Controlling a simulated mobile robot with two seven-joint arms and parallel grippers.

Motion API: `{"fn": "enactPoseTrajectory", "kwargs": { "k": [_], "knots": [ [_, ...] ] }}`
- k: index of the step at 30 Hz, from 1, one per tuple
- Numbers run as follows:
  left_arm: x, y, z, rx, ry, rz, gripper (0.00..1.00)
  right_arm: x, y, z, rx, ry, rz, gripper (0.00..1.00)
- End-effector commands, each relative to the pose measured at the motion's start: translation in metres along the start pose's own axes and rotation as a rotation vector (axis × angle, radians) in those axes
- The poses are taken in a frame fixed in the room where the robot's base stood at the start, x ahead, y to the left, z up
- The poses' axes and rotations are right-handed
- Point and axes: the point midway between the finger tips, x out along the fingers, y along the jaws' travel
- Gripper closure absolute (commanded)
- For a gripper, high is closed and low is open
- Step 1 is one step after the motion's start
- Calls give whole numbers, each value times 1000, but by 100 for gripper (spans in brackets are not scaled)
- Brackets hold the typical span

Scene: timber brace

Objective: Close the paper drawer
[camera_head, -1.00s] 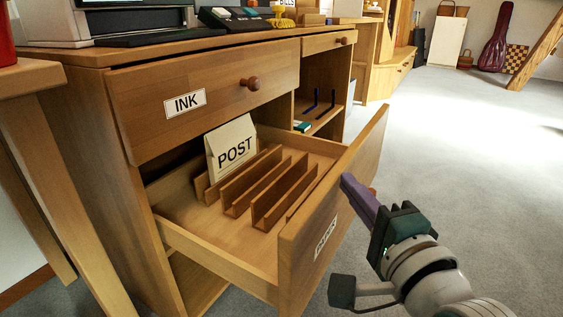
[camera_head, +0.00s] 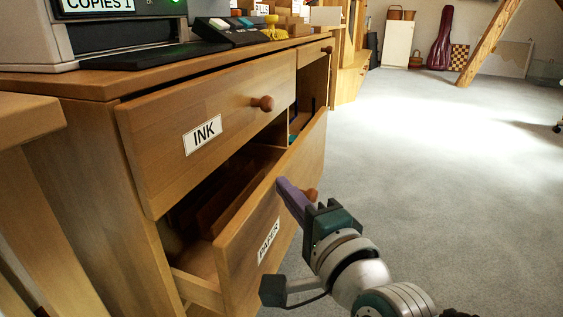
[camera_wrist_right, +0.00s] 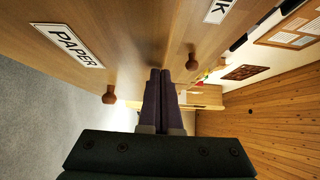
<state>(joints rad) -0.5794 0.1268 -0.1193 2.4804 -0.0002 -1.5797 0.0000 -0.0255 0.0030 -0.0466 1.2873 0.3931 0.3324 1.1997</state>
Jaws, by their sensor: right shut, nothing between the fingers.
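The paper drawer (camera_head: 250,240) is the lower drawer and stands partly open, its front out from the desk. Its label reads PAPER in the right wrist view (camera_wrist_right: 68,43). Its round wooden knob (camera_head: 310,195) is next to my right gripper (camera_head: 282,184). The right gripper is shut and empty, its purple fingers at the drawer front beside the knob; I cannot tell for sure whether they touch it. In the right wrist view the shut fingers (camera_wrist_right: 160,75) lie between the paper knob (camera_wrist_right: 109,95) and the ink knob (camera_wrist_right: 192,62). My left gripper is not in view.
The ink drawer (camera_head: 220,120) above is slightly out, with its own knob (camera_head: 263,103). A copier (camera_head: 110,30) and a small keyed machine (camera_head: 230,30) stand on the desk top. The carpet (camera_head: 430,180) to the right is clear.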

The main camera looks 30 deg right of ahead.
Motion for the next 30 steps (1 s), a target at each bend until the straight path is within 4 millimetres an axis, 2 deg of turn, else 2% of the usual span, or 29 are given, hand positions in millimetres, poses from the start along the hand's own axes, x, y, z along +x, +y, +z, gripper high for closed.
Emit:
{"fn": "enactPoseTrajectory", "kwargs": {
  "k": [12, 30],
  "knots": [
    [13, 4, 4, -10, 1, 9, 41, 28, 1, 28, 1, 0, -1, 100],
    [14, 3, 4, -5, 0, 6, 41, 33, 0, 33, -1, 0, 0, 100]
  ]
}}
